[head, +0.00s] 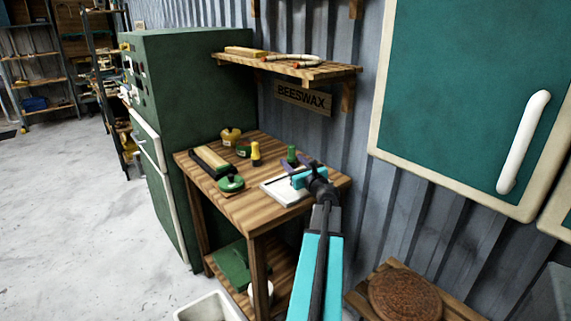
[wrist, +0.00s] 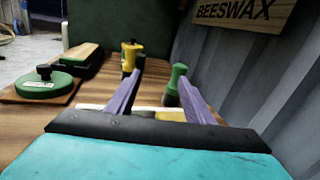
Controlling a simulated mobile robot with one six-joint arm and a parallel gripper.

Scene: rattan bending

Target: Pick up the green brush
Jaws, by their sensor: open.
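The green brush (head: 292,154) stands upright, handle up, on the wooden workbench (head: 240,204), close to the wall. In the wrist view the green brush (wrist: 178,84) shows just beyond the tip of my right finger, with its lower part partly hidden by that finger. My gripper (head: 291,172) is over the right part of the bench, in front of the brush. In the wrist view my gripper (wrist: 160,72) has its two purple fingers spread, with nothing held between them. I cannot tell whether a finger touches the brush.
A white tray (head: 277,194) lies under my gripper. A shelf (head: 290,68) overhangs the back.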

